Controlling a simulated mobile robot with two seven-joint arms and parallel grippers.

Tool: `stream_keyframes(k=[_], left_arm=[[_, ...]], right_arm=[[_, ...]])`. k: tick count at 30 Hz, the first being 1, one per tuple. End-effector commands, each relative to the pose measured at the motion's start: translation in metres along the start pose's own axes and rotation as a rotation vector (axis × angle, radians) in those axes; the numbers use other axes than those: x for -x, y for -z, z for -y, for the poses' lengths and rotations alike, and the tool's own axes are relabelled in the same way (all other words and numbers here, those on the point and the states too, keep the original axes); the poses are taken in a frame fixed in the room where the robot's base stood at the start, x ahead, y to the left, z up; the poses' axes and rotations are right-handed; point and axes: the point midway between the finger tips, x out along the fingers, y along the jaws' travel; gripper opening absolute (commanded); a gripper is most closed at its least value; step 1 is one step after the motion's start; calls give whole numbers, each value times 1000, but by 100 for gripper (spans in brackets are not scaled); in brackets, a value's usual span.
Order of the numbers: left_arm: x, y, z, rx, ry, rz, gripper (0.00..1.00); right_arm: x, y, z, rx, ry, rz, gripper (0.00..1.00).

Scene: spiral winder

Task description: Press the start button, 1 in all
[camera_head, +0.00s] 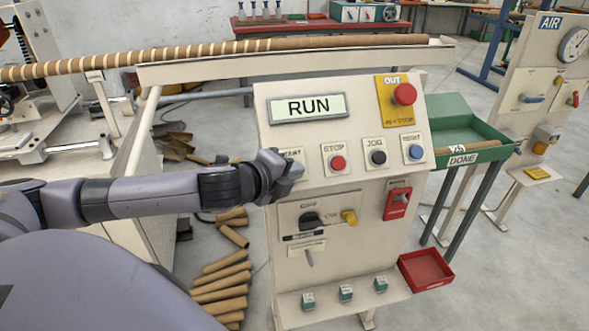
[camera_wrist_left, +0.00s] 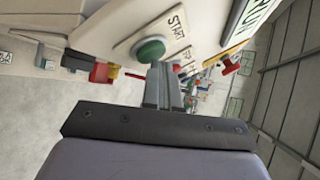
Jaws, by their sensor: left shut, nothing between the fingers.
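The control panel (camera_head: 355,165) stands in front of me, and its display (camera_head: 307,107) reads RUN. The green start button (camera_wrist_left: 150,52) shows in the left wrist view beside its START label. In the head view my left gripper (camera_head: 287,168) covers that button and part of its label. The gripper is shut and empty, with its fingertips close to the button. In the left wrist view the fingertips (camera_wrist_left: 163,76) appear just beside the button; I cannot tell whether they touch it. My right gripper is not in view.
A red stop button (camera_head: 338,163), a black jog button (camera_head: 378,157) and a blue reset button (camera_head: 416,152) sit to the right. A red emergency knob (camera_head: 404,94) is above them. Cardboard tubes (camera_head: 222,283) lie on the floor. A green DONE tray (camera_head: 465,135) stands at right.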

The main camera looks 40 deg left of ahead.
Motion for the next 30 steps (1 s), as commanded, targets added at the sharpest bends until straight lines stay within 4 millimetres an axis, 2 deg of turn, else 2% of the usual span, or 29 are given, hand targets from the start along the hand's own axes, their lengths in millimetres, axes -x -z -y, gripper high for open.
stream_keyframes(k=[15,25,30], left_arm=[[12,7,9,0,-2,1,0],[13,9,9,0,-1,1,0],[23,15,18,0,-2,-1,0]], right_arm=[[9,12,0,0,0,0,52],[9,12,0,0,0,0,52],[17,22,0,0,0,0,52]])
